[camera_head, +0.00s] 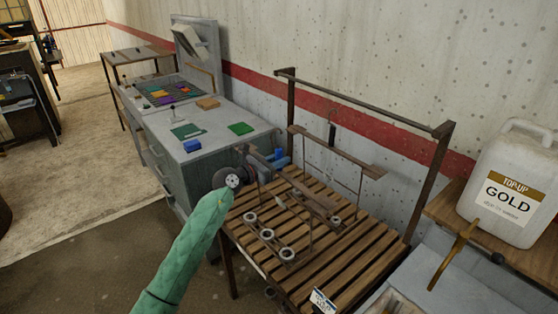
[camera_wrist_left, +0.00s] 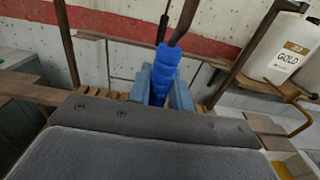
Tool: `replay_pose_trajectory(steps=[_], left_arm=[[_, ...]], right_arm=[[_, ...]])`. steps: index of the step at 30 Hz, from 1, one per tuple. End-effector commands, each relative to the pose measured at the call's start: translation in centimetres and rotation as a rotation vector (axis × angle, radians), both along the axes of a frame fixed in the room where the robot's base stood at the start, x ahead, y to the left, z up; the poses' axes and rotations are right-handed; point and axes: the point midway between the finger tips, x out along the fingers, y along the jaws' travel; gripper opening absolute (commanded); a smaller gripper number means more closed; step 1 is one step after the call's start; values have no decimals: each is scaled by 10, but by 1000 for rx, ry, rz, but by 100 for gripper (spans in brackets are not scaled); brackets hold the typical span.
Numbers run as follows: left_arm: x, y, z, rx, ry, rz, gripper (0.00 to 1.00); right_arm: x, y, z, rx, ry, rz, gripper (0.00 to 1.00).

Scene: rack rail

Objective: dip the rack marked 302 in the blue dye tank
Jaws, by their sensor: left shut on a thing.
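My left gripper (camera_head: 274,159) is shut on the blue ribbed handle of a rack, which fills the space between the pale blue fingers in the left wrist view (camera_wrist_left: 162,76). The held rack (camera_head: 316,198) has a brown bar, thin rods and several pale rings, over a slatted wooden stand. A second rack (camera_head: 350,157) with a brown bar and dark hook is behind it, near the stand's top rail; its bar also shows in the wrist view (camera_wrist_left: 125,42). No 302 mark is readable on either rack. No blue dye tank can be made out. My right gripper is not in view.
The slatted stand (camera_head: 352,270) has a tall metal frame (camera_head: 372,107) and a white tag (camera_head: 322,301), unreadable. A GOLD jug (camera_head: 510,185) stands right, near a grey tank (camera_head: 455,262) with a brown stick. A grey cabinet (camera_head: 213,151) with coloured blocks is left.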

Motion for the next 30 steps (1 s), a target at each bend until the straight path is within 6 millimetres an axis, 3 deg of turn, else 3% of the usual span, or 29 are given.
replay_pose_trajectory(steps=[30], left_arm=[[0, 0, 31, -1, -2, 0, 0]], right_arm=[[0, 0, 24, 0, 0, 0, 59]])
